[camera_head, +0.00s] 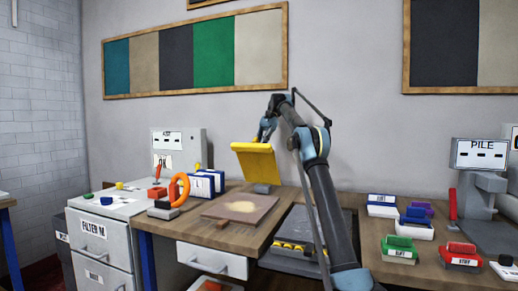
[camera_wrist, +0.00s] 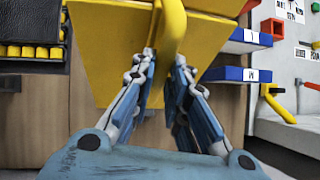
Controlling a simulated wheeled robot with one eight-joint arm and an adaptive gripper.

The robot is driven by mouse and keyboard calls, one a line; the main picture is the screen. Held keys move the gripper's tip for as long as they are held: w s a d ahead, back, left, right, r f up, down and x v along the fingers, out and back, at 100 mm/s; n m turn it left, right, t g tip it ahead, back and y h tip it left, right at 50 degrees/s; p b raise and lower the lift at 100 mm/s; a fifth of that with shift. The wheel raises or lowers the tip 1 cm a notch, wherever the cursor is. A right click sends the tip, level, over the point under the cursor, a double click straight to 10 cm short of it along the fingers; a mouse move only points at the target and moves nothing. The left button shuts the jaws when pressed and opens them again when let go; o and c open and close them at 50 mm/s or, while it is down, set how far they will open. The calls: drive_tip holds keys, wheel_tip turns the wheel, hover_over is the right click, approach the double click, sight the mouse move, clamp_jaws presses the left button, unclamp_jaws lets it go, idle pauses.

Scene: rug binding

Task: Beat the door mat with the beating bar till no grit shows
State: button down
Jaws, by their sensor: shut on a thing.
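The door mat (camera_head: 262,206) is a flat brown mat on the wooden table. A pale sandy patch of grit (camera_head: 243,206) shows on its middle. My gripper (camera_head: 267,138) is above and behind the mat, shut on the handle of a broad yellow tool, which I take for the beating bar (camera_head: 253,162). The yellow tool hangs tilted in the air above the mat, apart from it. In the wrist view the fingers of my gripper (camera_wrist: 165,60) close around its yellow handle (camera_wrist: 173,28), with its yellow body (camera_wrist: 110,55) behind.
A small grey block (camera_head: 263,188) lies at the mat's back edge. Left of the mat stand an orange ring (camera_head: 179,188) and blue-and-white boxes (camera_head: 203,184). A dark tray (camera_head: 297,262) is right of the mat. Coloured brushes or blocks (camera_head: 400,248) stand farther right.

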drive_tip(key=shift+w+d, duration=0.2)
drive_tip(key=shift+w, duration=0.2)
drive_tip(key=c, duration=1.6)
unclamp_jaws()
drive_tip(key=shift+w+f, duration=0.1)
drive_tip(key=shift+o, duration=0.2)
drive_tip(key=shift+a, duration=0.1)
